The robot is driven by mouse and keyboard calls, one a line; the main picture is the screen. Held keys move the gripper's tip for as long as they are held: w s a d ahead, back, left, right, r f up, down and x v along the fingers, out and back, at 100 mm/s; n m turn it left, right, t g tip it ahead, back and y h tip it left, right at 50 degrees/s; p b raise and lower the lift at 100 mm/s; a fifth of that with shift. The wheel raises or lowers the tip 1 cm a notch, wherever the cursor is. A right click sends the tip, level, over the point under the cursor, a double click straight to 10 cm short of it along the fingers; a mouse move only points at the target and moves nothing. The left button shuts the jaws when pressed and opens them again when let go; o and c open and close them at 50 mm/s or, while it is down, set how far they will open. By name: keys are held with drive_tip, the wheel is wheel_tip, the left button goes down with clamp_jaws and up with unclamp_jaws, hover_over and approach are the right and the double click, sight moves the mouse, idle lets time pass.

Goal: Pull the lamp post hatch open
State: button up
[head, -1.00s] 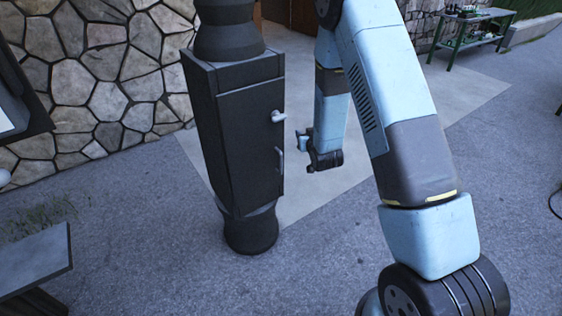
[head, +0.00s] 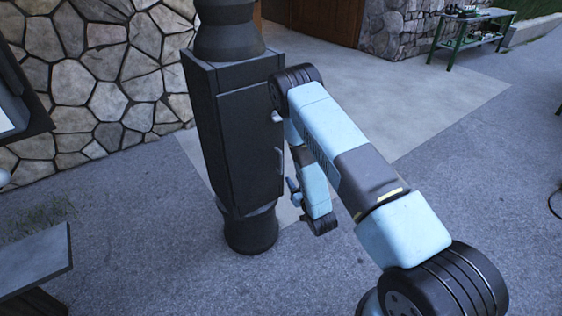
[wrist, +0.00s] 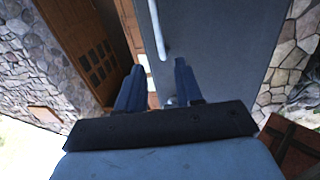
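The dark lamp post (head: 237,202) stands upright left of my arm, and its hatch (head: 250,150) looks shut. A slim grey bar handle (head: 279,160) is on the hatch's right edge; the knob above it is mostly hidden by my arm. My gripper (head: 294,192) is low, just right of the hatch and slightly below the handle. In the wrist view my gripper (wrist: 158,75) is open, its two blue fingers apart with nothing held. The pale handle bar (wrist: 157,30) shows ahead of the gap between them, against the grey hatch (wrist: 225,45). I cannot tell whether anything touches.
A stone wall (head: 90,75) stands behind the post on the left. A grey bench-like top (head: 38,258) is at the lower left. A green table (head: 468,32) is far back right. The paving right of my arm is clear.

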hover_over(281, 172)
drive_tip(key=shift+w, duration=0.45)
clamp_jaws()
idle(0.4)
